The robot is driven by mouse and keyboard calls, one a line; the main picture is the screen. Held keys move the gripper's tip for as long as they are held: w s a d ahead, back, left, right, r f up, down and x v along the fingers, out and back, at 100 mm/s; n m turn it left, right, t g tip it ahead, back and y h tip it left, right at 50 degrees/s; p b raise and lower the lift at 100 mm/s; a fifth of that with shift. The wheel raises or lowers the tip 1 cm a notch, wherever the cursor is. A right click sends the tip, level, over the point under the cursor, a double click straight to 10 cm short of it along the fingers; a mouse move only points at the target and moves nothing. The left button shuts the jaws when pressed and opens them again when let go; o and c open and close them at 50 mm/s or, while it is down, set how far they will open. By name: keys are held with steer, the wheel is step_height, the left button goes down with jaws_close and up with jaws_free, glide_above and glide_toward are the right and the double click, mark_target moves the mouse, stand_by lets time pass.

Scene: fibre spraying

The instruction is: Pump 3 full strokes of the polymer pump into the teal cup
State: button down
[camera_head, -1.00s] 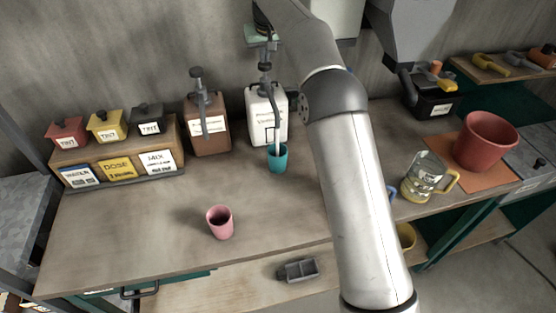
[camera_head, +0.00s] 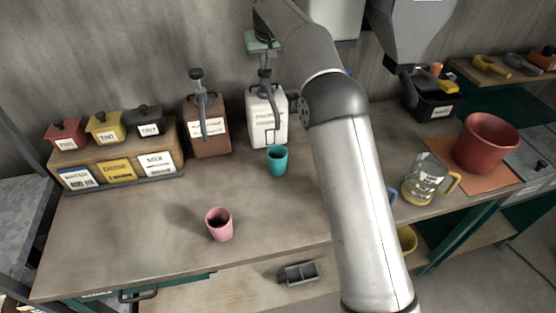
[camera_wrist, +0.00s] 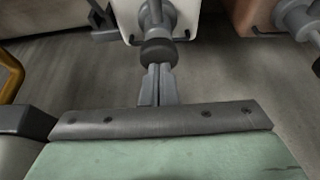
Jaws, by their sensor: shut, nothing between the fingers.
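The polymer pump (camera_head: 266,92) stands on a white jug (camera_head: 260,128) at the back of the bench; the jug's label is too small to read surely. The teal cup (camera_head: 277,161) stands upright in front of this jug, below the spout. My gripper (camera_head: 264,66) is above the pump head, fingers together and pointing down. In the wrist view my closed fingertips (camera_wrist: 160,68) meet the dark pump knob (camera_wrist: 158,52); I cannot tell whether they press on it. The cup's contents are hidden.
A brown jug (camera_head: 208,138) with a similar pump stands left of the white one. A pink cup (camera_head: 220,225) stands near the front edge. Lidded tint boxes (camera_head: 105,127) are at left. A glass jug (camera_head: 422,180) and red bucket (camera_head: 486,143) are at right. The bench's left front is clear.

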steer(key=shift+r+p, duration=1.95)
steer(key=shift+r, duration=0.05)
steer(key=shift+f, duration=0.15)
steer(key=shift+f+b, duration=1.4)
steer(key=shift+f, duration=0.75)
steer(key=shift+r, duration=0.1)
steer(key=shift+r+p, duration=1.15)
steer(key=shift+p, duration=0.15)
steer(key=shift+r, duration=1)
